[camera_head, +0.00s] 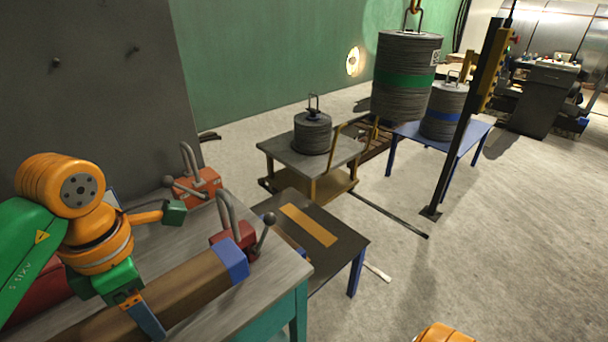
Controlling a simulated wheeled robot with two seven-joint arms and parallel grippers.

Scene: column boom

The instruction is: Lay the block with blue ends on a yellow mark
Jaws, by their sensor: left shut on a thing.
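The brown block (185,285) lies long and slanted over the grey workbench at the lower left. Its far end is blue (234,261); its near part runs out of the picture at the bottom. My left gripper (143,308) reaches down onto the block from above and is shut on it. One finger shows against the block's side; the other is hidden. I cannot tell whether the block touches the bench. The yellow mark (308,225) is a strip on the low dark table (345,246), to the right of the bench. My right gripper is not in view.
Two red clamps (198,189) (228,236) with grey handles stand on the workbench (285,262), the nearer beside the block's blue end. Beyond are a trolley (341,149) with a coil, a blue table (470,130), a hanging coil (403,95) and a dark post (462,130). Floor at right is clear.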

